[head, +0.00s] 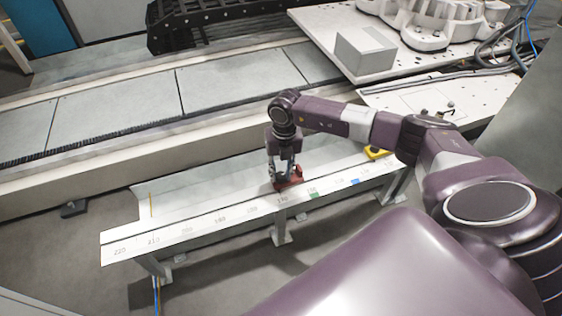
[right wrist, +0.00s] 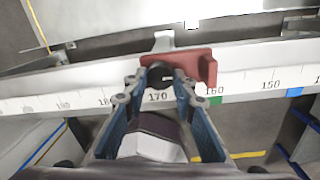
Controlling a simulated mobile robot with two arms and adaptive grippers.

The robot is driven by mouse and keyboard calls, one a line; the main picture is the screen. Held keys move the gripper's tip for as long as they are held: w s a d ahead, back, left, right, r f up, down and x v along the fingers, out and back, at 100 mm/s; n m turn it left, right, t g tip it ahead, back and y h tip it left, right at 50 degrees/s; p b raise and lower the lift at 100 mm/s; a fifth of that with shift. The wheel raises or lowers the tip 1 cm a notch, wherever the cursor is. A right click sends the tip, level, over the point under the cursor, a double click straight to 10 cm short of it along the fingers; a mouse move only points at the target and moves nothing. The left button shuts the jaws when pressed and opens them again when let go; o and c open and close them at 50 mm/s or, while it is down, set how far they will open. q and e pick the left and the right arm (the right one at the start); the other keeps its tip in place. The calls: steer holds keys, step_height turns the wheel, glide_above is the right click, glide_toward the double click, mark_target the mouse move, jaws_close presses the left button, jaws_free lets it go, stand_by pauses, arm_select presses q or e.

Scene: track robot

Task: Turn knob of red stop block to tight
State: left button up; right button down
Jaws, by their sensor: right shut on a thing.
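The red stop block (head: 291,181) sits on the white rail with printed numbers (head: 200,217). In the right wrist view the block (right wrist: 206,66) is just beyond the fingertips, near the 160 mark. Its dark knob (right wrist: 160,72) faces the camera between the fingertips. My right gripper (head: 277,172) points down at the block, and in the wrist view (right wrist: 158,86) its two blue-padded fingers are shut on the knob. The knob is partly hidden by the fingertips. My left gripper is not in view.
A yellow block (head: 377,153) sits farther right on the rail. Green (head: 313,195) and blue (head: 355,181) marks lie on the scale. A long conveyor-like track (head: 220,83) runs behind the rail, and a grey box (head: 365,52) stands on the white table.

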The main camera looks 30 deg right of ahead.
mark_target(282, 175)
steer(key=c, duration=1.6)
jaws_free()
steer(key=shift+r, duration=0.15)
step_height(282, 175, up, 12)
steer(key=shift+d, duration=0.3)
